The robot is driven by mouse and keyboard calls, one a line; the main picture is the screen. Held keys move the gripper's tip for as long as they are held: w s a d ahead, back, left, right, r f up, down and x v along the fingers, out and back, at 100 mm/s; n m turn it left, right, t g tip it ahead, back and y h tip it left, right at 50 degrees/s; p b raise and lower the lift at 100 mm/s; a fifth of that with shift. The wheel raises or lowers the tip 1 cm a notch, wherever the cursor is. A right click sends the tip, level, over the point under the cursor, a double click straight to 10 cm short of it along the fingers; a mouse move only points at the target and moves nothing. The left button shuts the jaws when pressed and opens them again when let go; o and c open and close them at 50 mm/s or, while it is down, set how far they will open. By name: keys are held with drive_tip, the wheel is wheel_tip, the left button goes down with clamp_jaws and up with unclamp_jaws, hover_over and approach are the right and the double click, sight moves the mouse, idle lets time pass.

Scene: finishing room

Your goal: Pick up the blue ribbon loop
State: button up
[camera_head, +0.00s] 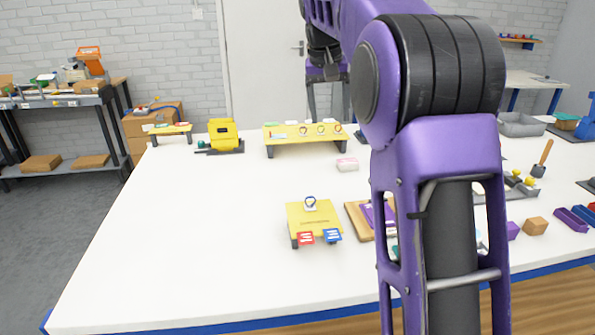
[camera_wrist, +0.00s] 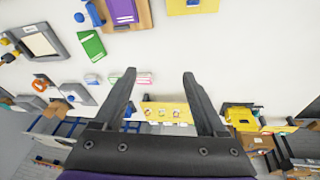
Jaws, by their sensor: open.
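A small dark blue loop (camera_head: 310,201), which looks like the blue ribbon loop, stands upright on a white holder at the back of a low yellow stand (camera_head: 314,220). A red tag and a blue tag hang at that stand's front edge. Part of the stand also shows at the top edge of the wrist view (camera_wrist: 205,6), with a bit of blue on it. My gripper (camera_wrist: 159,75) is open and empty, with nothing between its fingers. It is apart from the stand.
A long yellow rack (camera_head: 300,140) with several small rings stands at the back of the white table (camera_head: 200,250). A yellow device (camera_head: 222,134) is left of it. A wooden board (camera_head: 357,220) with a purple item lies right of the near stand. The table's left side is clear.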

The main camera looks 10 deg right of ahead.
drive_tip(key=s+a+f+n+g+y, duration=0.2)
drive_tip(key=s+a+f+n+g, duration=0.1)
drive_tip(key=a, duration=0.2)
drive_tip(key=b, duration=0.3)
hover_over(310, 197)
wheel_tip(310, 197, down, 11)
drive_tip(key=shift+f, duration=0.1)
drive_tip(key=shift+f+b, duration=0.55)
drive_tip(key=shift+f, duration=2.25)
clamp_jaws()
